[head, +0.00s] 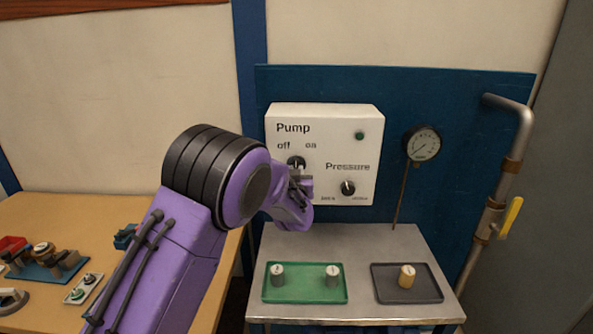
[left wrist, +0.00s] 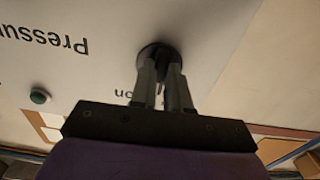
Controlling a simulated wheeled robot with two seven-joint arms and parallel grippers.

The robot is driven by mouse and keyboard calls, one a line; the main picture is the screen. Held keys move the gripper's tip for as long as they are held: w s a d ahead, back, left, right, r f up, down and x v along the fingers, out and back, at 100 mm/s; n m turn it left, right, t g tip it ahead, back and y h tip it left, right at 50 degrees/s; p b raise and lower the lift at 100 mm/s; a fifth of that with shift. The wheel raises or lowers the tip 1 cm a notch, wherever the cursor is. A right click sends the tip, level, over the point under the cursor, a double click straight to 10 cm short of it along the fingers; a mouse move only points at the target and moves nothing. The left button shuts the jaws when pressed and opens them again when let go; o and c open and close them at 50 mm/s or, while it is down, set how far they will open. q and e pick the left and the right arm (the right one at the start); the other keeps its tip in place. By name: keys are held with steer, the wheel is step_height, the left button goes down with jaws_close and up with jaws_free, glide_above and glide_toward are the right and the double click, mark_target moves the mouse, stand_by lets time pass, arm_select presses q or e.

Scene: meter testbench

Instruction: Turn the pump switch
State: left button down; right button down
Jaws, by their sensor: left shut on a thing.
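The pump switch (head: 296,161) is a black round knob under the "off" and "on" labels on the white control box (head: 322,115). My left gripper (head: 299,184) is in front of its lower part. In the left wrist view, upside down, the fingers of my left gripper (left wrist: 162,92) are shut on the pump switch (left wrist: 157,52), one on each side. They hide much of its grip, so I cannot tell which label it points to. A dark green lamp (head: 359,135) is at the box's upper right. My right gripper is not in view.
The pressure knob (head: 348,188) is close to the right of my gripper. A gauge (head: 422,143) and a pipe with a yellow lever (head: 511,216) are further right. Below stand a green tray (head: 305,293) and a dark tray (head: 407,292) with small weight-like pieces.

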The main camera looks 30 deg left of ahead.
arm_select(q)
steer(key=shift+a+m+p, duration=0.1)
steer(key=shift+m+p, duration=0.35)
steer(key=shift+m, duration=2.75)
steer(key=c, duration=1.1)
jaws_free()
